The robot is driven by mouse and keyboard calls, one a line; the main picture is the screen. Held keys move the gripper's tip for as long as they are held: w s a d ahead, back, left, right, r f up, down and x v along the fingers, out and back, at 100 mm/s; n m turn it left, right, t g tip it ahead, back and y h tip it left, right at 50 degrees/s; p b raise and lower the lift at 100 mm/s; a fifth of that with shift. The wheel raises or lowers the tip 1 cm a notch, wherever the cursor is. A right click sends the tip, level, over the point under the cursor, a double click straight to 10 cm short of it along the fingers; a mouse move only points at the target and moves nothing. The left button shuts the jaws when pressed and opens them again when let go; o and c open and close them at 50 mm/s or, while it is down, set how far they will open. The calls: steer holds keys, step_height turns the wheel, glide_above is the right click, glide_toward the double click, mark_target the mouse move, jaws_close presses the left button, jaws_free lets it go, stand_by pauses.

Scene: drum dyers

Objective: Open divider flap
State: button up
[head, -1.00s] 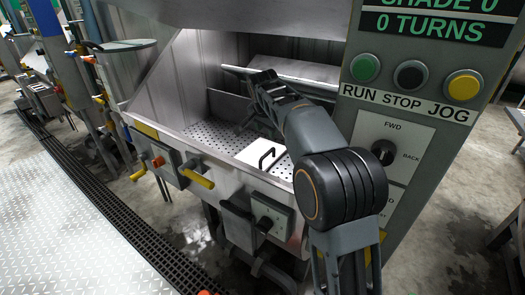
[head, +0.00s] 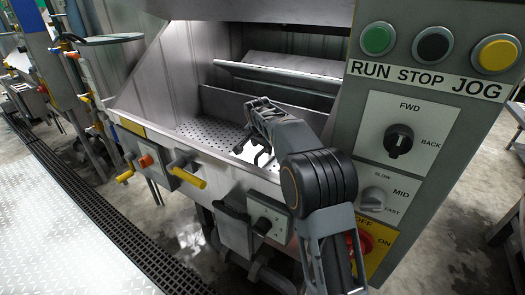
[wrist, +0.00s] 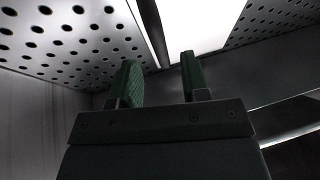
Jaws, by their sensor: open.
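The divider flap is a white panel (head: 247,152) with a black bar handle, set in the perforated floor of the steel trough. My arm hides much of it in the head view. In the wrist view the white flap (wrist: 200,22) fills the top middle and its dark handle (wrist: 152,30) runs down toward the gap between my fingers. My gripper (wrist: 160,72) is open, with two green-padded fingers and nothing seen between them. In the head view my gripper (head: 252,138) is down in the trough, over the flap. I cannot tell whether the fingers touch the handle.
Perforated floor (head: 205,135) lies left of the flap. A steel lip and roller (head: 275,72) cross the back. The control panel (head: 400,160) with buttons and knobs stands close on the right. Yellow-handled valves (head: 188,177) stick out in front.

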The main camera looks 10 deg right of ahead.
mark_target(262, 151)
steer(key=shift+x, duration=1.6)
jaws_close()
